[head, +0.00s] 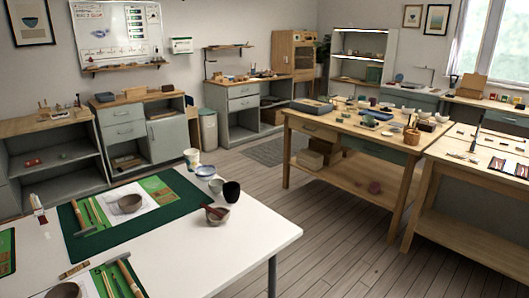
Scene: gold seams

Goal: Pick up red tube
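No clear red tube can be singled out. A small white and red upright item (38,209), perhaps a tube or bottle, stands at the left of the white table (215,262). A small red object (33,162) lies on a shelf of the grey cabinet at the far left; its shape is too small to tell. Neither of my grippers is in view.
The white table also holds a green mat (72,221) with a bowl (130,203) and tools, a white cup (192,159), a black cup (231,191) and a mortar-like bowl (217,215). Its front right is clear. A wooden workbench (318,122) stands beyond open floor.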

